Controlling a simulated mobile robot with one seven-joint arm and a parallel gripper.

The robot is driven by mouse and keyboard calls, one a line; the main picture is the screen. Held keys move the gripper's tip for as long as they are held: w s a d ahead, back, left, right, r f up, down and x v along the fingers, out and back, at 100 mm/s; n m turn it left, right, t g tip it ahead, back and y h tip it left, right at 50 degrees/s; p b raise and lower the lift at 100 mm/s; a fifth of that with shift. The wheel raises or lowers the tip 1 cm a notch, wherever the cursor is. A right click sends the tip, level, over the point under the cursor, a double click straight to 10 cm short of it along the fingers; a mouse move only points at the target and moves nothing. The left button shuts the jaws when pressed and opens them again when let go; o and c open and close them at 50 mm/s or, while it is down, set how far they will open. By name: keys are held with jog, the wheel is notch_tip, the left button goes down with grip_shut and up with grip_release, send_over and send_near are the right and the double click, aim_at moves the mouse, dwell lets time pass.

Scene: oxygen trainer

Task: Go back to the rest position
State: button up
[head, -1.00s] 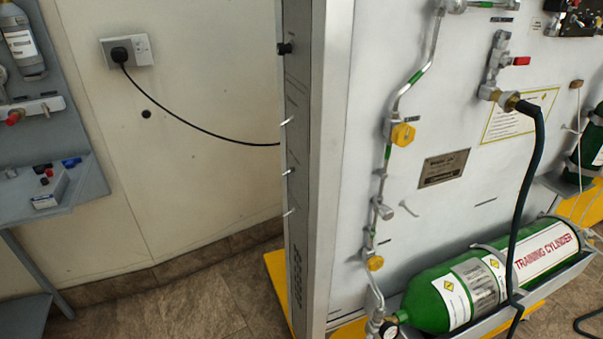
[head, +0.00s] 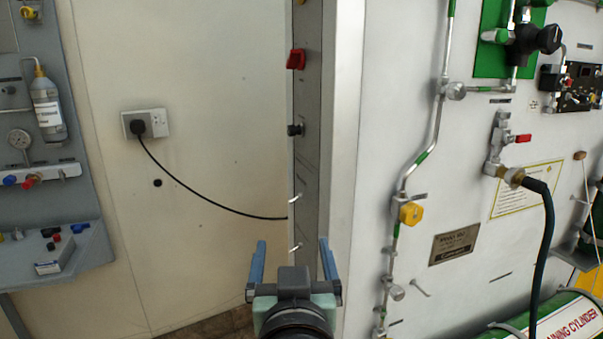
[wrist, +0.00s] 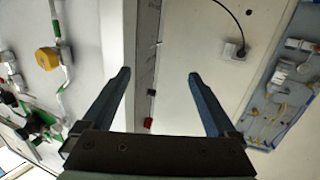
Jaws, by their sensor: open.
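My gripper (head: 292,262) is at the bottom middle of the head view, in front of the narrow grey side of the trainer panel (head: 308,150). Its two blue fingers are spread wide with nothing between them. In the wrist view my gripper (wrist: 158,75) also shows open and empty, with the panel's edge and the pale wall beyond the fingers. No contact between the fingers and the panel can be seen.
The panel's white face (head: 385,110) carries pipes, a yellow valve knob (head: 411,213) and a black hose (head: 547,235). A green training cylinder (head: 570,325) lies low right. A wall socket (head: 146,124) has a black cable running to the panel. A grey board (head: 75,140) hangs at left.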

jog(key=s+d+r+t+h, duration=0.1)
jog(key=s+r+t, duration=0.55)
jog(key=r, duration=0.75)
jog(key=s+r+t, duration=0.4)
jog(key=s+r, duration=0.5)
jog(key=r, duration=0.5)
notch_tip(320, 180, up, 24)
jog(key=p, duration=2.4)
jog(key=shift+w+m, duration=0.2)
jog(key=shift+m, duration=0.2)
jog(key=shift+g, duration=0.25)
